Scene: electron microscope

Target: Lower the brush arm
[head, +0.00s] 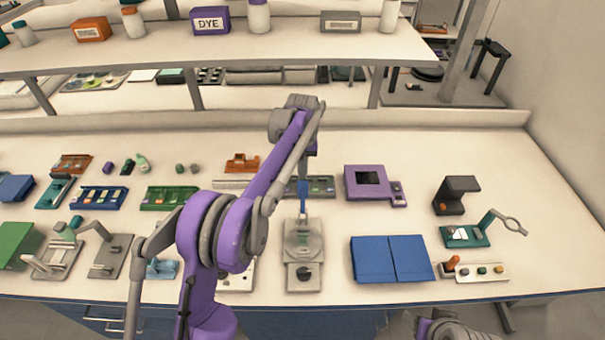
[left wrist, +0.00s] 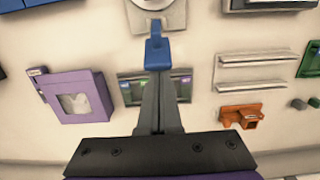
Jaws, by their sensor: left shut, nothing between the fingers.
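A grey device with a flat plate (head: 303,240) stands near the front of the bench, left of the blue mat. A blue piece (head: 303,190), which looks like the brush arm, rises at its back end. My left gripper (head: 304,178) comes down from above at this piece. In the left wrist view the shut, empty fingers (left wrist: 157,76) meet the blue piece (left wrist: 157,52) in the picture. I cannot tell whether they touch it. The grey device (left wrist: 158,14) is cut off at the top edge there.
A blue two-part mat (head: 391,259) lies right of the device. A purple box (head: 367,183) with a dark window stands behind the mat. A slide rack (head: 323,185) and an orange block (head: 241,162) stand behind the device. A shelf (head: 200,55) crosses the back.

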